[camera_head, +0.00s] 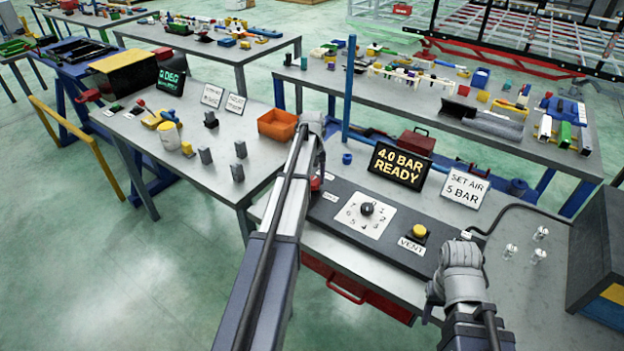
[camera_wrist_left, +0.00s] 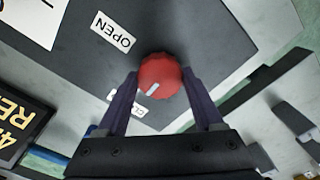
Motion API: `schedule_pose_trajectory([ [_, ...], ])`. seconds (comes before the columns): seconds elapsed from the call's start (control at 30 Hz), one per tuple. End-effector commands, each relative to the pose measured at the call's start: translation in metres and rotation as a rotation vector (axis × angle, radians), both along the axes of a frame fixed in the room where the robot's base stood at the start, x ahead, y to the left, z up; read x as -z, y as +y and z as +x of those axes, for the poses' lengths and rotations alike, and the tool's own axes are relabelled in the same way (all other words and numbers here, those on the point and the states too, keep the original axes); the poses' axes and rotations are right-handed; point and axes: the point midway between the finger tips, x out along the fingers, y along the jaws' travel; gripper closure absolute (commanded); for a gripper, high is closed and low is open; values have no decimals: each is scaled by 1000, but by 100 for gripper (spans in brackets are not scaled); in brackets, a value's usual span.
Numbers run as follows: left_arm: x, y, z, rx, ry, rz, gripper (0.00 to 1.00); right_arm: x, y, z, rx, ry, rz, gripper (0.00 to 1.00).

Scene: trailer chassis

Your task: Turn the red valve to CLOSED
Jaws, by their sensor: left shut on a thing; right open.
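The red valve (camera_wrist_left: 160,76) is a round ribbed knob on a dark panel in the left wrist view. My left gripper (camera_wrist_left: 161,82) is shut on it, one finger on each side. A white mark on the knob points to the lower left. The OPEN label (camera_wrist_left: 112,32) is at the upper left; a second label (camera_wrist_left: 126,107) below it is partly hidden by a finger. In the head view, only a little of the red valve (camera_head: 315,183) shows beside my left arm. My right gripper (camera_head: 433,304) is over the table's front right, apart from the valve, its fingers hard to make out.
The panel carries a numbered dial with a black knob (camera_head: 367,209) and a yellow VENT button (camera_head: 419,231). Signs read "4.0 BAR READY" (camera_head: 399,165) and "SET AIR 5 BAR" (camera_head: 464,188). An orange bin (camera_head: 278,124) stands left of my left arm.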

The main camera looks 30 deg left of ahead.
Motion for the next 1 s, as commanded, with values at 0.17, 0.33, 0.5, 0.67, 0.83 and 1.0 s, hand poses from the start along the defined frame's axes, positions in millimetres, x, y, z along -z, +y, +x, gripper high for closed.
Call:
schedule_pose_trajectory([
  [0.17,0,0,0,-16,0,0,87,0,0,0,0,0,0,50],
  [0.33,0,0,0,-19,0,0,87,0,0,0,0,0,0,50],
  [0.5,0,0,0,-19,0,0,87,0,0,0,0,0,0,50],
  [0.67,0,0,0,-18,0,0,16,0,0,0,0,0,0,50],
  [0.83,0,0,0,-17,0,0,1,0,0,0,0,0,0,50],
  [1.0,0,0,0,-17,0,0,1,0,0,0,0,0,0,50],
])
